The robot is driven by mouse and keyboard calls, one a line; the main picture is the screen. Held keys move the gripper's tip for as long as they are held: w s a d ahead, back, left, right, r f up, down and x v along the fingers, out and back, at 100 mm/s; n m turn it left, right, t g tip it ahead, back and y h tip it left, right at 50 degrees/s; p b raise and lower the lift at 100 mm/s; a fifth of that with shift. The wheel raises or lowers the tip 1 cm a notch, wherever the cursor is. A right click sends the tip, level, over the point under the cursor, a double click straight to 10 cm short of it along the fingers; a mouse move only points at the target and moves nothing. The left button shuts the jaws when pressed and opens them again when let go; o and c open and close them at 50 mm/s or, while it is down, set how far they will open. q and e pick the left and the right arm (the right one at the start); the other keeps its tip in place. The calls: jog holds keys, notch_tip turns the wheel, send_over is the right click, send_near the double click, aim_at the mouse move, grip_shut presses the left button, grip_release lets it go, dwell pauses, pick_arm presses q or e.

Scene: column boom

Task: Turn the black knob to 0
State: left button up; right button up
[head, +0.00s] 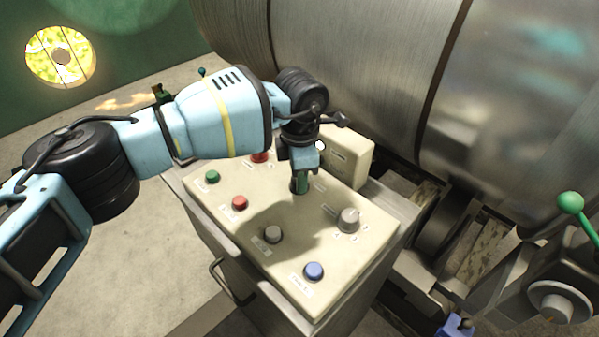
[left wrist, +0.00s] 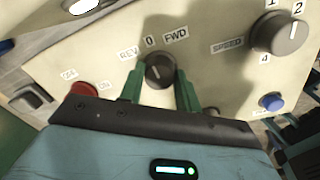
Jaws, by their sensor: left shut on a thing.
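The black knob (left wrist: 159,71) sits on the cream control panel, with the labels REV, 0 and FWD around its upper side in the left wrist view. Its pale pointer line looks aimed roughly at the 0 label (left wrist: 150,43). My left gripper (left wrist: 160,88) has its two green fingers on either side of the knob and is shut on it. In the head view my left gripper (head: 300,183) reaches down to the panel from above and hides most or all of the knob.
The panel (head: 335,283) also carries a grey speed knob (head: 349,219), a blue button (head: 314,271), a grey button (head: 273,234), a red button (head: 239,202) and a green button (head: 212,177). A large metal cylinder (head: 350,60) stands close behind. A green-balled lever (head: 570,203) is at right.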

jog(key=shift+w, duration=0.1)
pick_arm(q)
jog(key=o, duration=1)
pick_arm(e)
jog(key=shift+w, duration=0.3)
pick_arm(q)
jog(key=shift+s+r, duration=0.15)
jog(key=shift+r, duration=3.75)
pick_arm(e)
jog(key=shift+s+f, duration=0.15)
jog(key=shift+s, duration=0.35)
jog(key=shift+w, duration=0.35)
